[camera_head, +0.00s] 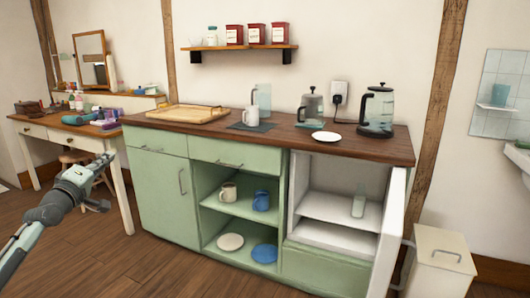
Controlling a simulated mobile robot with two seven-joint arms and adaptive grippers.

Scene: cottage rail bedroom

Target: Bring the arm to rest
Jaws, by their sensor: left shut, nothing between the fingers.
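My left arm comes in from the lower left. Its gripper (106,160) is shut and empty, held in the air in front of the wooden side table (122,190) and left of the green cabinet (160,188). It touches nothing that I can make out. My right gripper is not in view.
The cabinet's right compartment is open, its white door (391,235) swung out. A white bin (440,262) stands to the right. The floor in front is clear.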

